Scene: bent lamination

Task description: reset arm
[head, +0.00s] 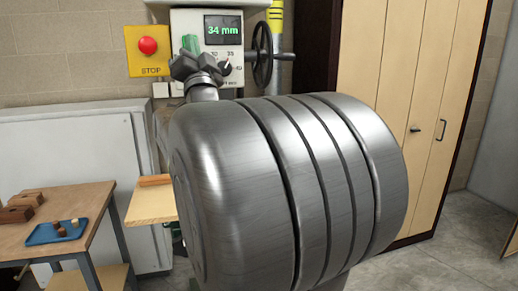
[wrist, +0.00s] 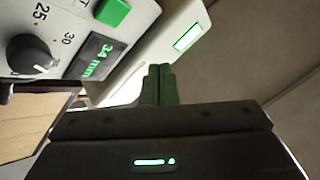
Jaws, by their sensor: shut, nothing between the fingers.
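My gripper (head: 190,43) shows small in the head view, in front of the machine's control panel. In the wrist view its green fingers (wrist: 158,84) are together, with nothing between them. The control panel has a display (head: 222,30) reading 34 mm and a dark dial (head: 225,68). In the wrist view, the display (wrist: 98,55), the dial (wrist: 28,55) and a green button (wrist: 113,12) lie at the upper left, apart from the fingers. My large metal arm link fills the middle of the head view and hides much of the machine.
A red stop button (head: 148,45) on a yellow plate is left of the panel, a black handwheel (head: 262,52) right. A wooden table (head: 85,205) with a blue tray (head: 40,238) and wooden blocks (head: 17,214) stands at left. Tall cabinets (head: 400,90) stand behind at right. Some floor (head: 450,240) is clear.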

